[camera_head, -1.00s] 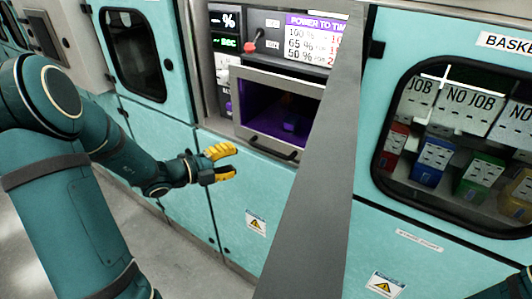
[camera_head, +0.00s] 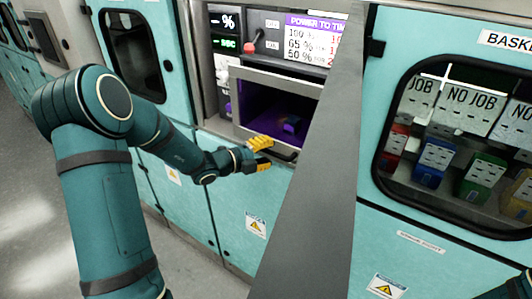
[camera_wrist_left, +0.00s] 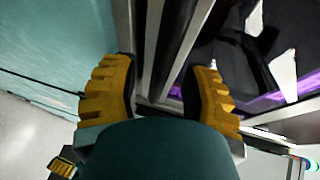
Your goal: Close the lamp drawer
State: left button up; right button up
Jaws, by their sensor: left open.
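The lamp drawer (camera_head: 275,77) is a grey metal-framed box with a purple-lit inside, set in the teal cabinet wall in the head view. It appears pulled out, and a dark handle runs along its lower front edge. My left gripper (camera_head: 262,153) has yellow fingers and is at the drawer's lower front, overlapping the left part of the handle in the picture. In the left wrist view, its open fingers (camera_wrist_left: 160,85) have metal edges and a purple glow (camera_wrist_left: 270,98) beyond them. Contact cannot be told.
A slanted grey post (camera_head: 318,180) crosses the head view and hides the drawer's right side. A control panel (camera_head: 235,45) with a red knob sits above. At right, a window (camera_head: 460,140) shows coloured modules. Open floor (camera_head: 40,200) lies at left.

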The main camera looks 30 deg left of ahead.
aim_at(275, 145)
pick_arm(q)
grip_shut()
jog(key=w+p, duration=0.1)
jog(key=w, duration=0.3)
jog(key=shift+d, duration=0.15)
jog(key=shift+w+r, duration=0.1)
jog(key=shift+w, duration=0.1)
jog(key=shift+w, duration=0.1)
grip_release()
jog(key=shift+f, duration=0.2)
